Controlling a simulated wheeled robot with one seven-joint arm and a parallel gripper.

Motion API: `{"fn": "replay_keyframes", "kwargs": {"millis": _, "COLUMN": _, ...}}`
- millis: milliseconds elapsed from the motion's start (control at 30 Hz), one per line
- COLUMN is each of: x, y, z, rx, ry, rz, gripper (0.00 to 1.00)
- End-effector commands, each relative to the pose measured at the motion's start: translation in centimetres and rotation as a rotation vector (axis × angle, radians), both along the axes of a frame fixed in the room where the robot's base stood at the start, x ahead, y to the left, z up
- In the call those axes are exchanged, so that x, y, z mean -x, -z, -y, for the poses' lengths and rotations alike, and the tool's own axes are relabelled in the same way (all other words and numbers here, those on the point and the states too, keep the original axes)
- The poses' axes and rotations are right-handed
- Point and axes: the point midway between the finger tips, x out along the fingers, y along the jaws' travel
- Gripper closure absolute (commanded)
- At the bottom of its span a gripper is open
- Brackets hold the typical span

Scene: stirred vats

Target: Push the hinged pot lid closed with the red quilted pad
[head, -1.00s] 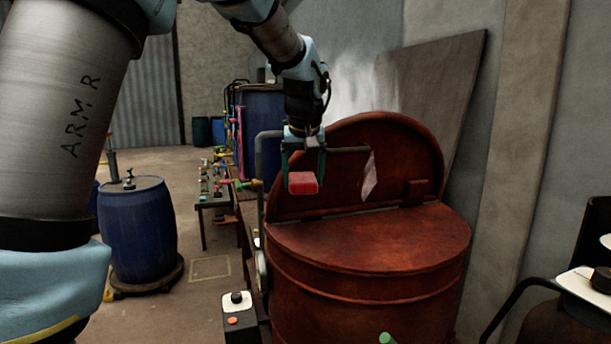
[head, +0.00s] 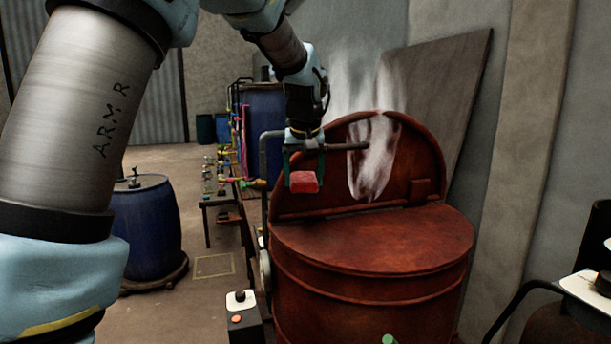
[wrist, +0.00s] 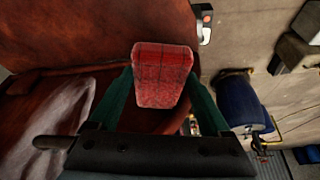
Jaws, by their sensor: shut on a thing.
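The rust-red pot (head: 370,290) stands right of centre in the head view. Its hinged lid (head: 408,160) is raised, standing up along the hinge line across the pot's top. My gripper (head: 304,178) is shut on the red quilted pad (head: 304,182) and holds it in front of the lid's left part. In the wrist view the pad (wrist: 162,75) sits between the two green fingers, with the rusty surface behind it and to its left. I cannot tell whether the pad touches the lid. White steam rises in front of the lid and hides part of it.
A grey pipe (head: 264,160) stands at the pot's left. A control box with a black knob (head: 240,300) is at its front left. A blue drum (head: 150,230) stands farther left. A large board (head: 455,95) leans on the wall behind the lid.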

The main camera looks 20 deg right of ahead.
Motion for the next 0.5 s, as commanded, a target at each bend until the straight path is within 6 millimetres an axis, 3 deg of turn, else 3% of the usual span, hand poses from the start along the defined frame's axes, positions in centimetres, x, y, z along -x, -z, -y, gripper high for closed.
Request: {"fn": "replay_keyframes", "kwargs": {"millis": 500, "x": -2.5, "y": 0.3, "z": 0.3, "rx": 0.000, "ry": -0.001, "rz": 0.001, "gripper": 0.58}}
